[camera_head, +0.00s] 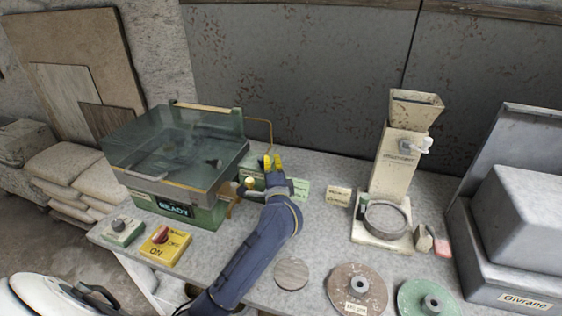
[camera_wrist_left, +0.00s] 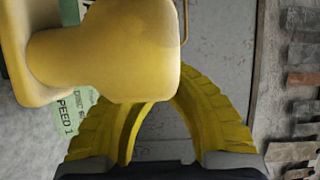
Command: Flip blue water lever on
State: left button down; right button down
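I cannot make out a blue water lever in either view. My left gripper (camera_head: 272,163) reaches over the table beside the right end of the green glass-covered machine (camera_head: 190,213), its yellow fingertips close together. In the left wrist view, the ridged yellow fingers arch toward each other and look shut. Their tips are partly hidden behind a large rounded yellow knob (camera_wrist_left: 105,50), which is close to the camera; whether they touch it I cannot tell. A small yellow knob (camera_head: 250,183) also shows just left of the gripper in the head view. My right gripper is not in view.
Discs (camera_head: 357,290) lie at the front. A cream hopper device (camera_head: 396,165) stands right. A thin brass pipe (camera_head: 271,135) rises behind my gripper.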

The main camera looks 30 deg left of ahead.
pick_arm(q)
jog(key=shift+s+a, duration=0.7)
jog(key=shift+a, duration=0.2)
dwell(0.6)
jog(key=v, duration=1.2)
jog(key=shift+s, duration=0.1)
dwell(0.4)
